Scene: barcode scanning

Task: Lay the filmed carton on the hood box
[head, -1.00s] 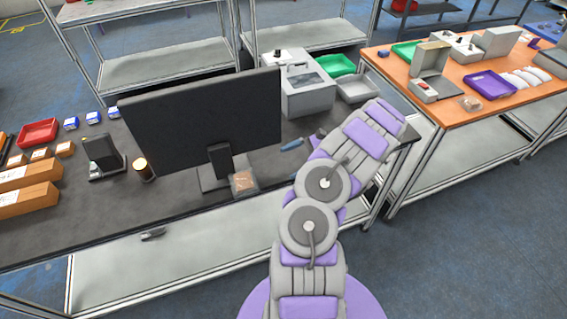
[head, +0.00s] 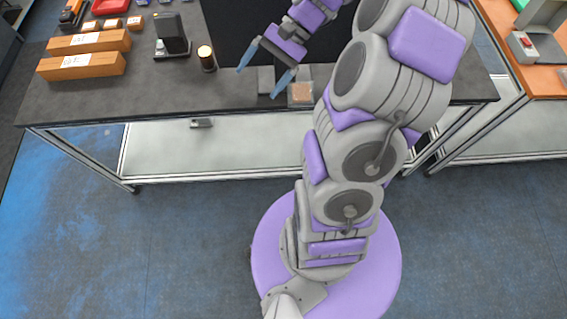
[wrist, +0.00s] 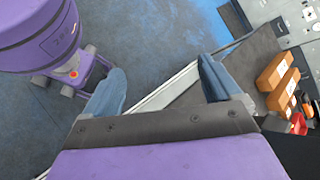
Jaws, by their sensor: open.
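A small brown item under shiny clear wrap (head: 301,93), which looks like the filmed carton, lies on the dark bench near its front edge, beside the monitor's base. My gripper (head: 259,82) is open and empty, with its blue fingers just left of that item and apart from it. The fingers also show in the wrist view (wrist: 162,66), with floor and bench edge beyond; the filmed carton does not show there. A grey box with a raised hood-like panel (head: 530,45) stands on the orange table at right, cut off by the frame. I cannot tell for sure that it is the hood box.
Long brown cartons (head: 82,66) lie on the bench's left part. A dark stand (head: 172,35) and a dark cylinder with a bright top (head: 207,58) stand between them and my gripper. The black monitor (head: 228,30) is behind my gripper. The bench front at left is clear.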

